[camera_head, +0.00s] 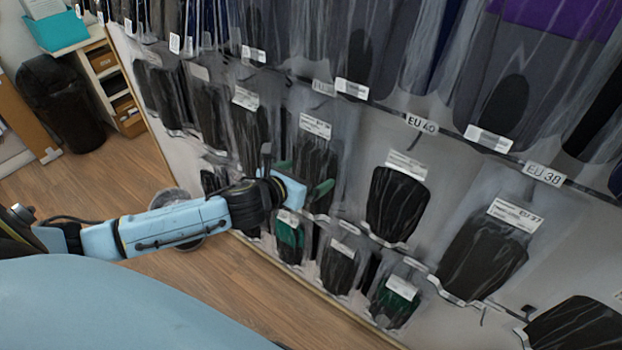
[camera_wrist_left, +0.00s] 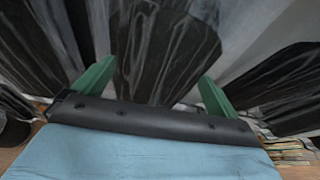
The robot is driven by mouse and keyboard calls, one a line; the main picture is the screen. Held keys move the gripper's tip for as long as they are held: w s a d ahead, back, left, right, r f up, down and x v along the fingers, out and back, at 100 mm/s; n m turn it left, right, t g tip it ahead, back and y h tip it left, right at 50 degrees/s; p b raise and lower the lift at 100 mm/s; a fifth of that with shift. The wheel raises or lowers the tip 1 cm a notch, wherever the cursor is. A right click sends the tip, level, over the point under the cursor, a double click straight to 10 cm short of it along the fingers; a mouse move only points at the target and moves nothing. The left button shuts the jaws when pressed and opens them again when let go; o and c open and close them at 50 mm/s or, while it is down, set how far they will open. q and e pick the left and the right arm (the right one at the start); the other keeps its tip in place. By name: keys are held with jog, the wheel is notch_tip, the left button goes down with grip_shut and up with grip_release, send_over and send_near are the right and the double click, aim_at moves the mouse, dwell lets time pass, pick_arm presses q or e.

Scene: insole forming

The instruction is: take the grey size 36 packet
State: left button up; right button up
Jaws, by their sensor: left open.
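My left gripper (camera_head: 304,177) is open, with its green fingers spread and nothing held between them. It is at the wall rack, close in front of a hanging clear packet with dark grey insoles (camera_head: 316,155). In the left wrist view, a dark packet (camera_wrist_left: 155,45) lies ahead between the two fingers of the gripper (camera_wrist_left: 157,75); I cannot tell whether they touch it. The size on its white label (camera_head: 315,126) is too small to read, so I cannot tell which packet is the grey size 36. My right gripper is not in view.
Rows of packets hang close together on the white wall rack. Another dark packet (camera_head: 397,203) hangs to the right, and a green one (camera_head: 290,240) hangs below. Tags read EU 40 (camera_head: 422,125) and EU 38 (camera_head: 544,174). A black bin (camera_head: 60,105) stands far left on open wooden floor.

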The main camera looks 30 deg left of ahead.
pick_arm(q)
jog(key=c, duration=1.1)
jog(key=shift+r, duration=0.2)
